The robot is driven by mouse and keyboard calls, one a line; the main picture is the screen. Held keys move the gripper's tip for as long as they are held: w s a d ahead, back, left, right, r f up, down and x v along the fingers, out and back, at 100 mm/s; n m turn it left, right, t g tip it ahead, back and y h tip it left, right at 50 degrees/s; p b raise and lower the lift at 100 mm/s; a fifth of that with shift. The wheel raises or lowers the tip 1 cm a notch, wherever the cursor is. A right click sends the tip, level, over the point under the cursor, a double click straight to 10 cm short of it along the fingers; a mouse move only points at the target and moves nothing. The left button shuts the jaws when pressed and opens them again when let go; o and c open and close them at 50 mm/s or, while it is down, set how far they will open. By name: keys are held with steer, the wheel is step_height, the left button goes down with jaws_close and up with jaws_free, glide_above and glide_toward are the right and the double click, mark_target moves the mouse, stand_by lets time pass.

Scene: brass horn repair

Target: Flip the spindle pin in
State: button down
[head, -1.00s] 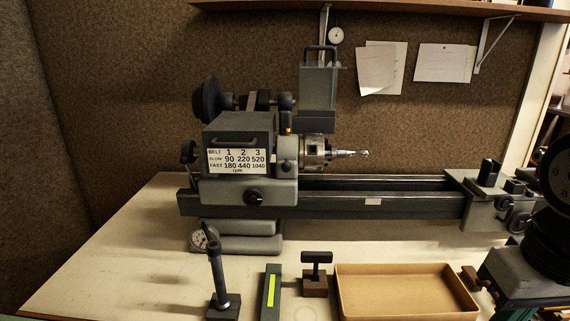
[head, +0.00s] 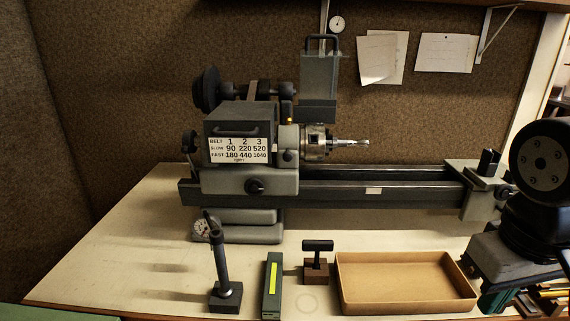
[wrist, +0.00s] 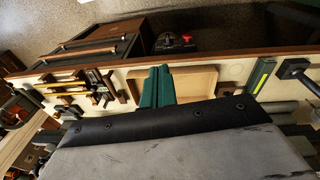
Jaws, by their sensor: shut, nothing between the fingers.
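The lathe headstock (head: 250,178) stands on the bench in the head view, with a chuck (head: 316,143) holding a pointed bit. A small upright pin with a yellow-orange part (head: 289,122) shows on top of the headstock beside the chuck; it may be the spindle pin, and I cannot tell its position for sure. My gripper shows teal fingers (wrist: 156,87) in the wrist view, closed together and empty, over the bench front near the tray. In the head view it is at the lower right, well apart from the headstock, its fingertips partly hidden.
A shallow brown tray (head: 405,312), a T-handled key in a wooden block (head: 317,272), a dark box with a yellow strip (head: 272,285) and an upright stand (head: 222,270) line the bench front. The lathe bed (head: 400,196) runs right to the tailstock (head: 465,188). A guard (head: 319,80) rises above the chuck.

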mark_target(288, 158)
steer(key=w+d+n+t+h, duration=0.2)
steer(key=w+d+n+h, duration=0.1)
steer(key=w+n+h, duration=0.65)
steer(key=w+a+r+n+t, duration=0.2)
steer(key=w+a+n+t, duration=0.5)
steer(key=n, duration=0.3)
steer(key=w+a+n+t+y, duration=0.2)
steer(key=a+n+t+y, duration=0.2)
steer(key=a+n, duration=0.3)
steer(key=w+a+n+t+y, duration=0.2)
steer(key=a+n+y, duration=0.3)
steer(key=a, duration=1.1)
steer(key=n+t, duration=0.1)
steer(key=n, duration=0.2)
steer(key=shift+r+t+y, duration=0.25)
steer(key=shift+t+y, duration=0.1)
steer(key=shift+t, duration=0.05)
steer(key=shift+w, duration=0.1)
steer(key=w, duration=1.4)
steer(key=shift+d, duration=0.35)
